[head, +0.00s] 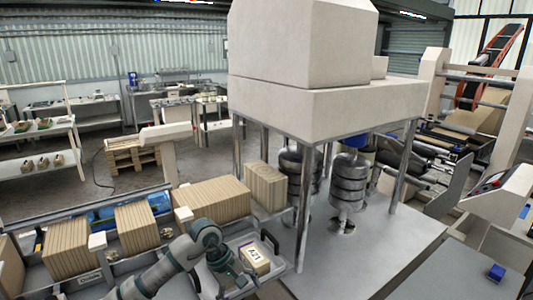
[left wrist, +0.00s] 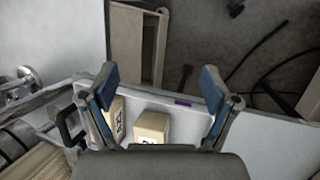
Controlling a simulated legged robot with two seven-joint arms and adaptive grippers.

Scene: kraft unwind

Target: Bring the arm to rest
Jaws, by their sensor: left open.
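My left arm (head: 180,253) reaches in from the bottom of the head view, bent at the elbow. Its gripper (head: 232,268) is low in the picture, beside a small tan box (head: 256,260) with a black-and-white label. In the left wrist view the left gripper (left wrist: 160,88) is open, its two blue-padded fingers wide apart with nothing between the tips. Two small labelled boxes, a left one (left wrist: 116,117) and a right one (left wrist: 153,125), show beyond the palm on a light grey tray (left wrist: 185,118). I cannot tell whether the gripper touches either box. My right gripper is not in view.
Bundles of kraft cardboard (head: 137,228) stand in a row along the conveyor at left. A large machine (head: 325,100) on metal legs stands over a grey deck (head: 370,255) to the right. A wooden pallet stack (head: 135,156) lies on the floor behind.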

